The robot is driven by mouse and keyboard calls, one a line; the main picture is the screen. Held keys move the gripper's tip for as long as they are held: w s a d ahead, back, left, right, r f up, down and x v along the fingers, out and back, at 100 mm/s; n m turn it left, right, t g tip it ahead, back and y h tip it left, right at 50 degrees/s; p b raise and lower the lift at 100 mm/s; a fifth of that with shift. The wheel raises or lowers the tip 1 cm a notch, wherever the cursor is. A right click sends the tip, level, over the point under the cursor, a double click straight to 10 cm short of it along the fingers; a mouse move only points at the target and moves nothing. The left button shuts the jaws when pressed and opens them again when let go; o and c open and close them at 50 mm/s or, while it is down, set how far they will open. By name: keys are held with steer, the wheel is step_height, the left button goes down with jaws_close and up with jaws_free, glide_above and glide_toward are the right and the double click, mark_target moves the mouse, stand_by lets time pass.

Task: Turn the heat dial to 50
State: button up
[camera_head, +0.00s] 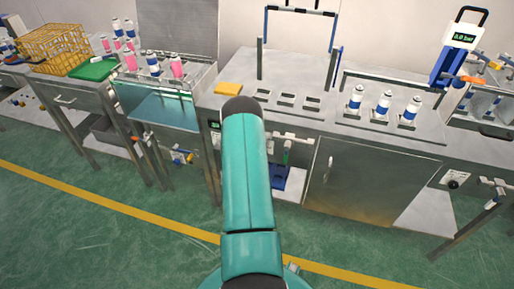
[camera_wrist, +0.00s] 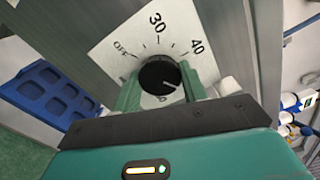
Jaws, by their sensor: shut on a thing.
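The heat dial is a round black knob (camera_wrist: 158,74) on a white scale plate (camera_wrist: 115,50) in the wrist view. A short white mark on the knob points to the lower right, past 40. My gripper (camera_wrist: 160,84) is shut on the knob, with one green finger on its left and one on its right. The right finger covers part of the scale. In the head view my arm hides the gripper, and I cannot make out this dial.
A blue tray (camera_wrist: 48,92) lies left of the plate in the wrist view. In the head view, a metal bench carries several white-and-blue cans (camera_head: 384,103) and a yellow block (camera_head: 228,88). A yellow wire basket (camera_head: 54,48) stands far left. Green floor in front is clear.

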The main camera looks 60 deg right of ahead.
steer(key=shift+w+a, duration=0.1)
stand_by(0.3)
steer(key=o, duration=1)
steer(key=shift+c, duration=0.2)
steer(key=s+a, duration=0.2)
steer(key=a, duration=1.1)
steer(key=shift+s+a, duration=0.15)
steer(key=shift+a, duration=0.15)
